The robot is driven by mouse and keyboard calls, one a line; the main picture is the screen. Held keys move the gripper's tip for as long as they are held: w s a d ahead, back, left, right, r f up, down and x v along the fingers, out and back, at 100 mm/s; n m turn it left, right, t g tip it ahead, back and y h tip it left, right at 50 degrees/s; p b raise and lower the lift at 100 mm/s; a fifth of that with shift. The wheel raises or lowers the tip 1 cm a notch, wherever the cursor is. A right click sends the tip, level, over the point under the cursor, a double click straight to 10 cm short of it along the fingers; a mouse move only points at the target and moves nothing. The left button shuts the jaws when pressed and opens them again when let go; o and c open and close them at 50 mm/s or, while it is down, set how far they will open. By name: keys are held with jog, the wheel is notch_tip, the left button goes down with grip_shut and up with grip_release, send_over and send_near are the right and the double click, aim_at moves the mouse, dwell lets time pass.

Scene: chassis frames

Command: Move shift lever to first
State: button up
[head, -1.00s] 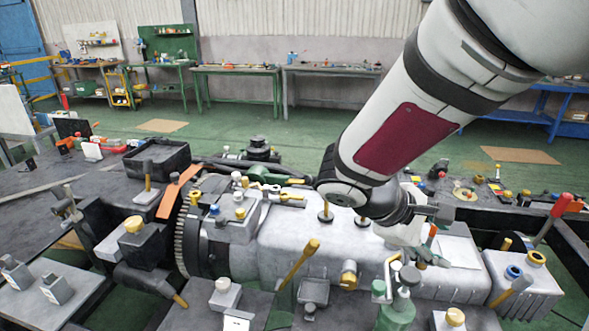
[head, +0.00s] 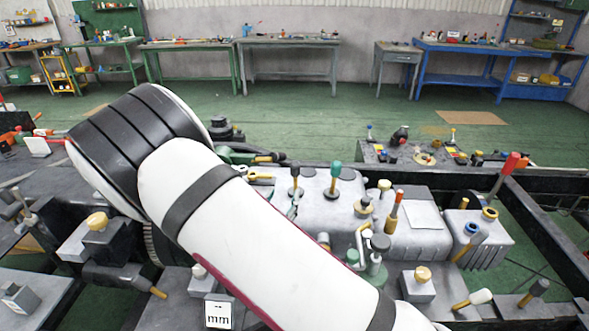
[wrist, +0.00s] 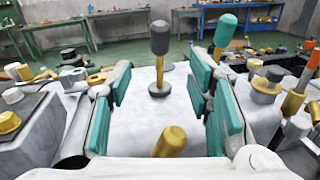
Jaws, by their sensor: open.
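Two upright levers stand on the pale gearbox housing (head: 317,207). One has a black knob on a brass stem (head: 295,171); it also shows in the wrist view (wrist: 160,40). The other has a teal knob (head: 335,170) and stands to its right, also in the wrist view (wrist: 225,30). Which one is the shift lever I cannot tell. My gripper (wrist: 160,95) is open and empty, its teal pads spread apart. The black-knobbed lever stands upright in the gap between the fingers, beyond the pads, untouched. In the head view my arm mostly hides the gripper.
A short brass-topped post (wrist: 170,141) stands close in front, between the fingers. A red-handled lever (head: 507,170) and a blue-and-brass capped block (head: 480,235) are at the right.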

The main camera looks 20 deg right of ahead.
aim_at(294, 173)
jog(key=x, duration=1.3)
jog(key=shift+w+d, duration=0.1)
jog(key=shift+w, duration=0.2)
grip_shut()
